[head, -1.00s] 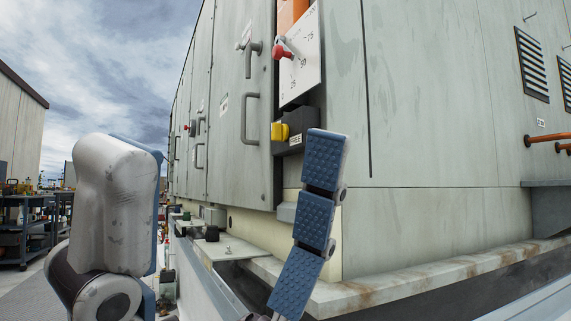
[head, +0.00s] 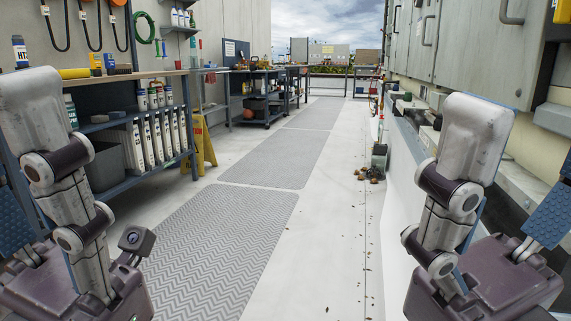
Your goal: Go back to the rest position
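My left gripper (head: 20,140) is at the left edge, partly out of frame. Its near finger points up, and a blue padded finger shows at the edge. It looks open and holds nothing visible. My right gripper (head: 522,140) is at the right, with a grey finger pointing up and a blue padded finger apart from it. It is open and empty. Both are raised in front of me, one on each side of the walkway. The grey cooler cabinet (head: 464,45) with its door handles stands behind the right gripper, partly hidden by it.
A shelf unit (head: 184,85) with bottles and binders stands at the left, with a yellow floor sign (head: 202,142) beside it. A dark cart (head: 262,98) is farther back. Grey mats (head: 215,240) lie along the walkway. Debris (head: 368,174) lies by the cooler. The middle is clear.

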